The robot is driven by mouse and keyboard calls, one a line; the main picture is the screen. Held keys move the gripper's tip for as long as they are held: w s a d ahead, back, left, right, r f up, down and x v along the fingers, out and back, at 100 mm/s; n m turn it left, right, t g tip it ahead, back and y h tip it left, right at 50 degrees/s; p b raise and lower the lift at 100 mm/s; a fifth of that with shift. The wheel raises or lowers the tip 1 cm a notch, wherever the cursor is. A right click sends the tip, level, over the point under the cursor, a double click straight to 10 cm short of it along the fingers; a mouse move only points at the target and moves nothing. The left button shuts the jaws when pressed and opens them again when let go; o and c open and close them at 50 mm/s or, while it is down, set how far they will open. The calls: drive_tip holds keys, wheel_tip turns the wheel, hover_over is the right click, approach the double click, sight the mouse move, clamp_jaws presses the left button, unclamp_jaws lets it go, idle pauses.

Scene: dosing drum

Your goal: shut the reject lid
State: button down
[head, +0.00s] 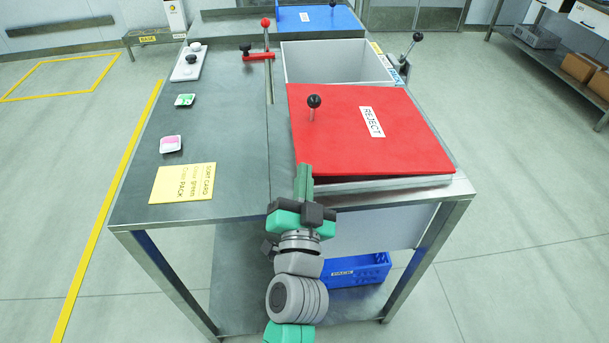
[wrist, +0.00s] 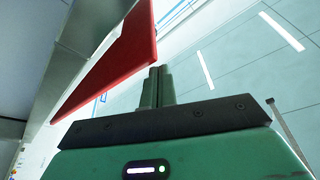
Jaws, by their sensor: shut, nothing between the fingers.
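The reject lid (head: 345,140) is a red panel with a black ball knob (head: 314,101) and a white REJECT label. It lies over the near bin in the right half of the bench. A thin dark gap shows under its front edge, so it looks slightly raised; how far is hard to tell. My gripper (head: 304,172) is at the lid's near left corner, its fingers together and empty. In the wrist view, the lid's red edge (wrist: 120,60) slants just left of the closed fingers (wrist: 158,85). I cannot tell whether they touch it.
Behind the lid is an open grey bin (head: 335,62). A red clamp with a lever (head: 258,55) stands to its left, another black-knobbed lever (head: 410,50) to its right. A yellow card (head: 182,183) and small packs (head: 171,144) lie left. A blue crate (head: 358,270) sits below.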

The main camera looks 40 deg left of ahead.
idle(0.3)
wheel_tip(320, 180, up, 4)
drive_tip(key=r+p, duration=0.1)
drive_tip(key=p, duration=0.3)
drive_tip(key=w+d+f+b+v, duration=0.1)
drive_tip(key=b+v, duration=0.1)
drive_tip(key=v, duration=0.8)
drive_tip(key=shift+f+b, duration=0.15)
drive_tip(key=shift+b, duration=0.2)
drive_tip(key=shift+w+d, duration=0.1)
drive_tip(key=shift+d, duration=0.05)
drive_tip(key=w+d+r+n+t+h+p, duration=0.15)
drive_tip(key=d+r+p, duration=0.25)
drive_tip(key=r, duration=0.8)
drive_tip(key=d+r+n+t+h+p, duration=0.15)
drive_tip(key=d+r+p, duration=0.25)
drive_tip(key=r, duration=0.8)
drive_tip(key=s+d+r+m+t+h+p, duration=0.25)
drive_tip(key=d+r+h+p, duration=0.3)
drive_tip(key=r, duration=0.65)
drive_tip(key=s+d+r+m+t+h+p, duration=0.15)
drive_tip(key=s+d+r+h+p, duration=0.4)
drive_tip(key=r, duration=0.75)
wheel_tip(320, 180, up, 32)
drive_tip(key=w+d+y+p, duration=0.1)
drive_tip(key=y+p, duration=0.1)
drive_tip(key=p, duration=2.9)
drive_tip(key=shift+w+r, duration=0.2)
drive_tip(key=shift+w, duration=0.15)
